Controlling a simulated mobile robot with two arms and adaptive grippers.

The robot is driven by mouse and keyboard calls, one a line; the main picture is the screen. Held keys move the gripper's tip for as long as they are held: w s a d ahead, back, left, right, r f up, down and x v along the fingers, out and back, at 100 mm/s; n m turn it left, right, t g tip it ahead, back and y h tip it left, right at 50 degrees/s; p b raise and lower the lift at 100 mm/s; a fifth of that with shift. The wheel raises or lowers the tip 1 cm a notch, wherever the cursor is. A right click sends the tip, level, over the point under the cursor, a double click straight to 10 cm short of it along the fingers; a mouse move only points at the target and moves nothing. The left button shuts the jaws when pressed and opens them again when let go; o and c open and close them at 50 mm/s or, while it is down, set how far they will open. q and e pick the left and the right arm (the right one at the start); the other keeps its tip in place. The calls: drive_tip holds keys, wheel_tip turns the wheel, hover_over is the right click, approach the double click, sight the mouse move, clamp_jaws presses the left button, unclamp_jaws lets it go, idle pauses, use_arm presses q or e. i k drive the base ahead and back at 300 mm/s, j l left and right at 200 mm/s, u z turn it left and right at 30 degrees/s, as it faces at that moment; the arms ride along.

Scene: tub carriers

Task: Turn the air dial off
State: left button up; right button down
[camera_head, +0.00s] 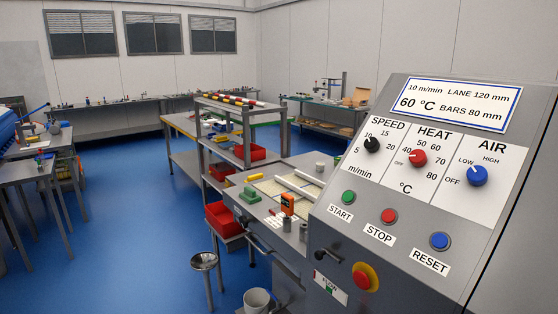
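The air dial (478,176) is a blue round knob on the sloped grey control panel (330,226) at the right of the head view. It sits under the word AIR, with OFF to its lower left, LOW to its upper left and HIGH to its upper right. A small light mark on the knob points up and left, towards LOW. Neither of my grippers is in view, and nothing covers the dial.
Left of it are the red heat dial (418,159) and black speed dial (371,146). Below are green START (348,197), red STOP (389,215) and blue RESET (439,241) buttons, and a red emergency button (364,279). A stool (204,262) stands left; blue floor lies open beyond.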

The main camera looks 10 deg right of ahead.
sight(477, 176)
drive_tip(key=z, duration=1.55)
